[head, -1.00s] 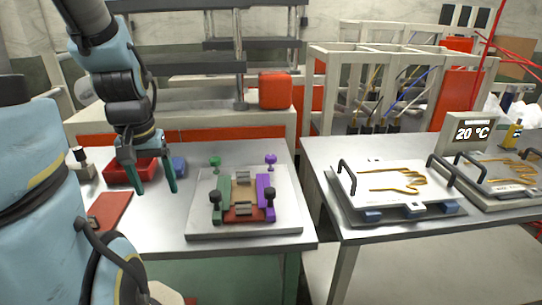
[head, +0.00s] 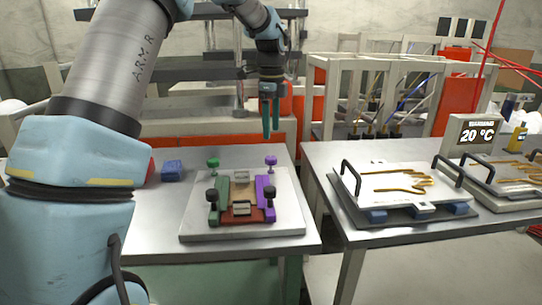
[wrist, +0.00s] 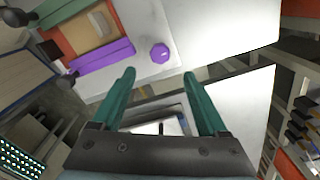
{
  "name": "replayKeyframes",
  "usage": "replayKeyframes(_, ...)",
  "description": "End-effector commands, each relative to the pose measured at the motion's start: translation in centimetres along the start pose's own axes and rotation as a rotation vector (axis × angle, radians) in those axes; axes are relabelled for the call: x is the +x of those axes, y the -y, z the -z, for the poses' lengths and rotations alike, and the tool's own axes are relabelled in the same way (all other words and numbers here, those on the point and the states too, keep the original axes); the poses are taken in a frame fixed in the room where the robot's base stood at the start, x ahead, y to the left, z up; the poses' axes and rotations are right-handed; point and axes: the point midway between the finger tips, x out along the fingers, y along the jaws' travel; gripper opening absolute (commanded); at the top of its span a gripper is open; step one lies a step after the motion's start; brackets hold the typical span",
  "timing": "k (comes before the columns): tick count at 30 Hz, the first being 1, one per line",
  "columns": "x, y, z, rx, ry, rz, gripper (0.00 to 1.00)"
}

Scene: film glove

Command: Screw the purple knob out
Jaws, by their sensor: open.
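The purple knob (head: 271,160) stands upright at the back right of the light fixture plate, behind the purple bar (head: 264,192). In the wrist view the knob (wrist: 160,53) shows from above, beyond and between my fingertips. My gripper (head: 270,133) points down above the knob in the head view, with its green fingers apart. The fingers also show in the wrist view (wrist: 160,72), open with nothing between them. The knob is apart from both fingers.
A green knob (head: 213,163) stands at the plate's back left. A blue block (head: 172,170) lies to the left. A second table with a hand-shaped mold plate (head: 365,205) stands right, across a gap.

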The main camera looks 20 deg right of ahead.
Motion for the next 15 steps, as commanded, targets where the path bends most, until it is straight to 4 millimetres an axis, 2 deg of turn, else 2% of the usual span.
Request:
replayKeyframes(9, 5.8, -0.1, 0.0, -0.003, 0.0, -0.004, 0.76)
replayKeyframes(15, 8.3, -0.1, -0.1, -0.004, 0.0, -0.002, 0.76)
